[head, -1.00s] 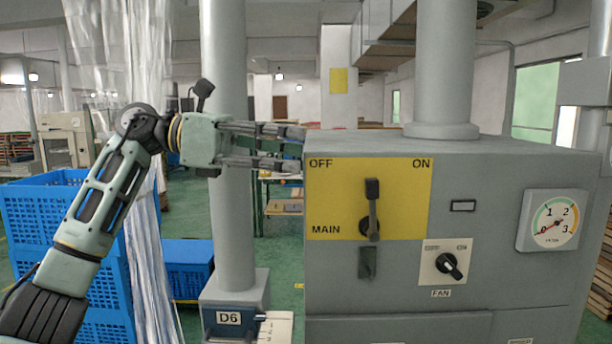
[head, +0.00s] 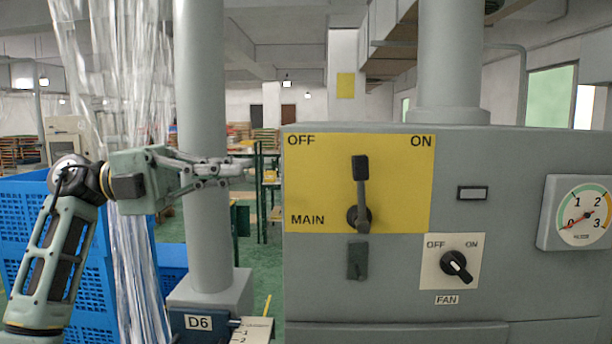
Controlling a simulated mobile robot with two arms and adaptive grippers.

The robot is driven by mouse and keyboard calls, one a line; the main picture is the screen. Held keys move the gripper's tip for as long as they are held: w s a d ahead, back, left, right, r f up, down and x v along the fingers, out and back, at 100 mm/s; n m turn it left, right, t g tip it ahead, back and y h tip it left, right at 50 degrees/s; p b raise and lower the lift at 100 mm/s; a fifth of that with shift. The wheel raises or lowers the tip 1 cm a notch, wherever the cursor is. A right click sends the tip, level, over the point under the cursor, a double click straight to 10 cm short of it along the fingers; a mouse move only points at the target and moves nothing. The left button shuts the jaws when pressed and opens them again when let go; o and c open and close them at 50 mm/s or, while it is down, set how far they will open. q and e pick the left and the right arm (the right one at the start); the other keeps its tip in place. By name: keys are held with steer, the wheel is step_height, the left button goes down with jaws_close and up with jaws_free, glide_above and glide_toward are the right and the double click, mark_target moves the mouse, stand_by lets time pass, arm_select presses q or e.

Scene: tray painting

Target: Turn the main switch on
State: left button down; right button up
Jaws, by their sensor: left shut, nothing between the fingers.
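The main switch (head: 361,192) is a dark lever on a yellow plate (head: 400,200) marked OFF at upper left, ON at upper right and MAIN at lower left. Its handle points nearly straight up, leaning slightly left, between the two marks. My left gripper (head: 250,168) is shut and empty. It points right and is left of the grey cabinet (head: 480,300), at about the height of the lever's upper part. It appears apart from the lever. My right gripper is not in view.
A FAN knob (head: 456,264) sits below right of the yellow plate, with a gauge (head: 581,212) further right. A grey pipe (head: 206,100) stands behind my left gripper, with a D6 box (head: 200,323) below. Blue crates (head: 30,240) and a clear plastic curtain (head: 128,260) are at left.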

arm_select(q)
steer(key=d+p, duration=0.2)
steer(key=d, duration=0.2)
steer(key=p, duration=0.2)
glide_toward(361, 190)
steer(key=d+r, duration=0.4)
steer(key=shift+w+d, duration=0.2)
steer(key=shift+d+p, duration=0.4)
steer(key=shift+d, duration=0.3)
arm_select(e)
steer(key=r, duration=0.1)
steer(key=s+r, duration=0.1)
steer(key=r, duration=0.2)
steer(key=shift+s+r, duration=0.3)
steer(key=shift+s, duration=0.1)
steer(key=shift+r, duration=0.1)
